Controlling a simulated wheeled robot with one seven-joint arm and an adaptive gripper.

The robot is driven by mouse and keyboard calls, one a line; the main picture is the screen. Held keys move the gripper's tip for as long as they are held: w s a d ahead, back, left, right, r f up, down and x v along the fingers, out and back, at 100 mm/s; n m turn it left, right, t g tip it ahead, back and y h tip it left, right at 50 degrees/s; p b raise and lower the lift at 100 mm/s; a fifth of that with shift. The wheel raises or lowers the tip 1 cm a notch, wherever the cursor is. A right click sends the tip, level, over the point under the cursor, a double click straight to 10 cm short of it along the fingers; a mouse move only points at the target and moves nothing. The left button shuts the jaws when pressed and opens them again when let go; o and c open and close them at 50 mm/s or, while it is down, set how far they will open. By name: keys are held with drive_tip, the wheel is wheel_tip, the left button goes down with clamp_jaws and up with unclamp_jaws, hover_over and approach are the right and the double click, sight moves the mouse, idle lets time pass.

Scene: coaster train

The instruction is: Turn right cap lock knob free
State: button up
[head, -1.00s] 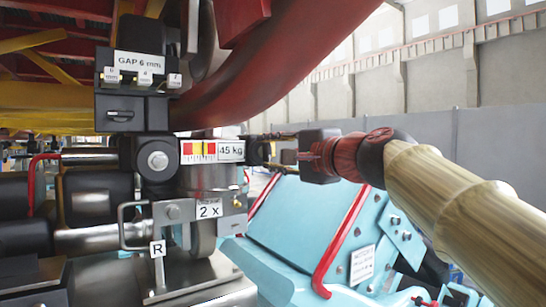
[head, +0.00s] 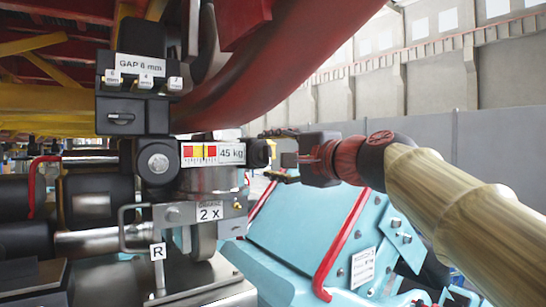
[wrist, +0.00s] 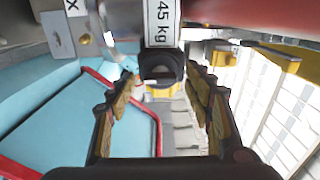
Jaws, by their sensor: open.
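A black knob-like end (head: 258,152) sticks out at the right of the "45 kg" label; I take it for the right cap lock knob. In the wrist view this black end (wrist: 160,70) shows a rounded face below the label, with a small light part at its left. My gripper (head: 271,155) comes from the right in the head view, its fingers above and below the knob's level. In the wrist view my gripper (wrist: 163,90) is open and empty, one finger either side of the knob's line. Whether a fingertip touches the knob cannot be told.
The "45 kg" label (head: 231,152) sits on the wheel assembly, with a "2 x" plate (head: 209,211) below. A "GAP 6 mm" block (head: 142,68) stands above left. A red curved beam (head: 270,75) hangs overhead. Turquoise panels (head: 300,225) with a red rail (head: 342,245) lie below.

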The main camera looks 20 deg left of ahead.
drive_tip(key=v, duration=1.2)
